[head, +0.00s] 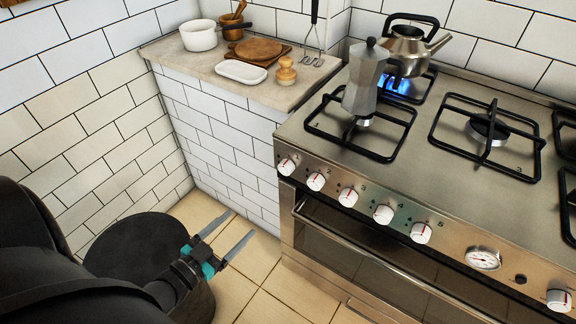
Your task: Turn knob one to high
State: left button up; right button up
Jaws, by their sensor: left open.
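A row of white knobs with red marks runs along the steel front panel of the stove. The leftmost knob (286,167) is at the panel's left end, followed to the right by a second knob (316,181), a third knob (348,197) and more. The markings beside them are too small to tell which is knob one. My left gripper (242,222) is open and empty, low over the tiled floor, left of and below the leftmost knob and apart from it. My right gripper is not in view.
A grey moka pot (366,82) stands on the front left burner. A steel kettle (408,50) stands behind it over a blue flame (398,86). The oven handle (350,245) juts out below the knobs. A tiled counter (275,92) with kitchenware adjoins the stove. Floor in front is free.

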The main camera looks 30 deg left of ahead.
pick_arm(q)
jog(key=t+h, duration=0.1)
send_near(282, 171)
jog(key=shift+m, duration=0.3)
jog(key=w+b, duration=0.1)
jog(key=w, duration=0.2)
jog(key=w+b, duration=0.1)
jog(key=w, duration=0.1)
jog(key=shift+w+d+f+b, duration=0.2)
jog(key=shift+d+b, duration=0.15)
jog(key=shift+d, duration=0.05)
jog(key=shift+w+d+b, duration=0.15)
jog(key=shift+w+b, duration=0.15)
jog(key=shift+w, duration=0.7)
jog(key=shift+w+d, duration=0.1)
jog(key=shift+w, duration=0.65)
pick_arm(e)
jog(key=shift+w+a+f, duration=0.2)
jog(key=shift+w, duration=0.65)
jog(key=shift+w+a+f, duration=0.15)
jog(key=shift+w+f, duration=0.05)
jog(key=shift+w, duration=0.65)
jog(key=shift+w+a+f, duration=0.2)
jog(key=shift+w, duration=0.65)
pick_arm(q)
jog(key=shift+c, duration=0.3)
grip_shut()
